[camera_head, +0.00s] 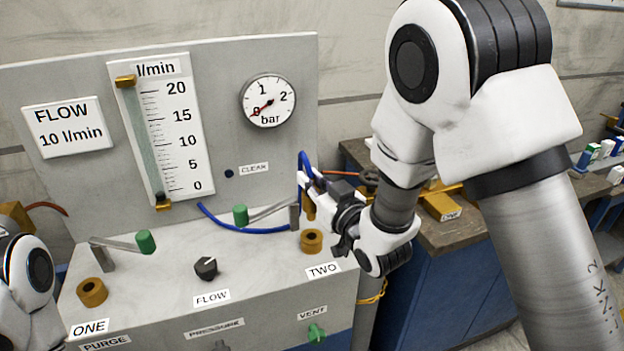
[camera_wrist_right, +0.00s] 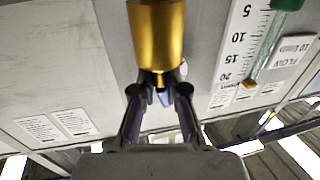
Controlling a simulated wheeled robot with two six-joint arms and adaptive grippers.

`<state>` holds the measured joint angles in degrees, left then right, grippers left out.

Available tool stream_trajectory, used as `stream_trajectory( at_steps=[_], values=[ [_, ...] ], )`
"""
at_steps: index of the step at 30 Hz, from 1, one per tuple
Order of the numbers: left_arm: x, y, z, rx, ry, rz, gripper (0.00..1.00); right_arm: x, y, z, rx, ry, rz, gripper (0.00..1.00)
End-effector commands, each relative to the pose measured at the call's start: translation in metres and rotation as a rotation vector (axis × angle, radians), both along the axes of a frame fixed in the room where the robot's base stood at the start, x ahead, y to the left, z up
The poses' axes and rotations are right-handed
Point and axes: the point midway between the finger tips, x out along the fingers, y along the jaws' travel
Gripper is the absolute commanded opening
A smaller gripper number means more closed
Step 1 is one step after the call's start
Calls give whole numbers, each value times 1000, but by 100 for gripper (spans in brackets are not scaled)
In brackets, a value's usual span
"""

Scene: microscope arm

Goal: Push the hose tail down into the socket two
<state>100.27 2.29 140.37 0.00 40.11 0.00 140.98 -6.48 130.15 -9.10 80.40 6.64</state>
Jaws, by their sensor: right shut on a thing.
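The brass hose tail (camera_head: 310,209) is in my right gripper (camera_head: 309,192), above socket two and apart from it in the head view. Socket two is a short brass ring (camera_head: 311,241) with a dark hole, on the sloped panel above the TWO label (camera_head: 322,269). The blue hose (camera_head: 303,160) loops up at the grip. In the right wrist view the brass tail (camera_wrist_right: 156,38) sits between the fingertips of my right gripper (camera_wrist_right: 158,88). Socket two cannot be made out there. My left gripper is out of view; only part of that arm shows at lower left.
Left of socket two is a grey lever with a green knob (camera_head: 240,214). Socket one (camera_head: 92,292), another lever with a green knob (camera_head: 146,241), the black flow knob (camera_head: 206,268) and green vent knob (camera_head: 316,333) are on the panel. A gauge (camera_head: 268,100) stands behind.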

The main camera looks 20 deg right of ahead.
Motion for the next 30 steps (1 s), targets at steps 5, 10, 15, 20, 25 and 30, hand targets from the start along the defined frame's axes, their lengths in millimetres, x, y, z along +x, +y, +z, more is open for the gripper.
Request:
stream_trajectory(
  at_steps=[5, 10, 15, 20, 25, 30],
  values=[
    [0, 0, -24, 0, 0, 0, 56, 0, 0, -27, 0, -1, 0, 0],
    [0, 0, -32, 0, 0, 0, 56, 0, 0, -36, 0, -1, 0, 0],
    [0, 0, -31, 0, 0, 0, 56, 0, 0, -36, 0, -2, 0, 0],
    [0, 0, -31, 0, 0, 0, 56, 0, 0, -36, 0, -1, 0, 0],
    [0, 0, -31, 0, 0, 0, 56, 0, 0, -36, 0, -1, 0, 0],
    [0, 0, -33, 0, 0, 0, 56, 0, 0, -36, 0, -1, 0, 0]
  ],
)
